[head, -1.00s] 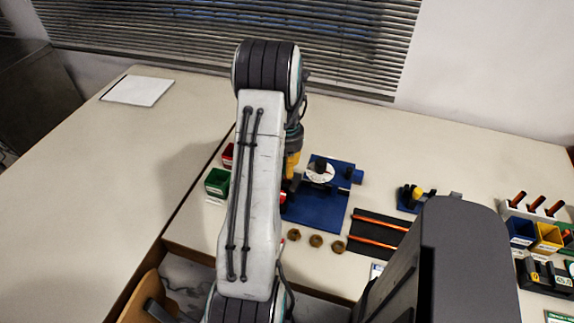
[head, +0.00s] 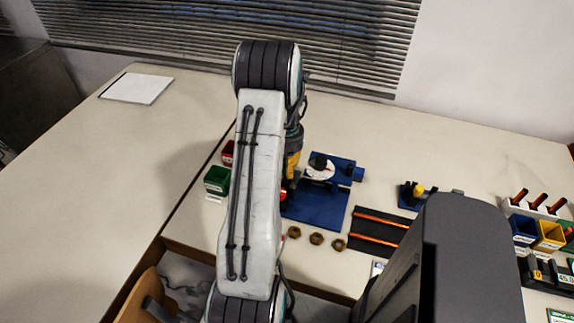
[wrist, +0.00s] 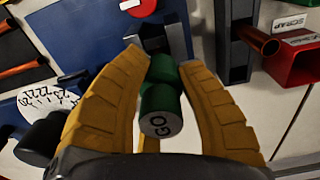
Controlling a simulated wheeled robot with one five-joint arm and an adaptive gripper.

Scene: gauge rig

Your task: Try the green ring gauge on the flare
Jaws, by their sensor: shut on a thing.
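My gripper (wrist: 168,90) has yellow fingers closed on the green ring gauge (wrist: 161,112), a green cylinder whose near grey end reads GO. A dark grey forked bracket (wrist: 165,42) stands just beyond the gauge; I cannot tell whether they touch. A copper tube with a flared open end (wrist: 260,41) sticks out of a dark grey upright bar, right of the gauge and apart from it. In the head view my arm covers most of the gripper; only some yellow (head: 292,166) shows, left of the blue fixture (head: 315,207). The gauge and flare are hidden there.
A red scrap bin (wrist: 296,62) is close on the right in the wrist view. A white dial (wrist: 45,103) with a black knob is at left. Brass nuts (head: 316,239), a black rack with copper tubes (head: 375,232) and a green bin (head: 216,181) surround the fixture.

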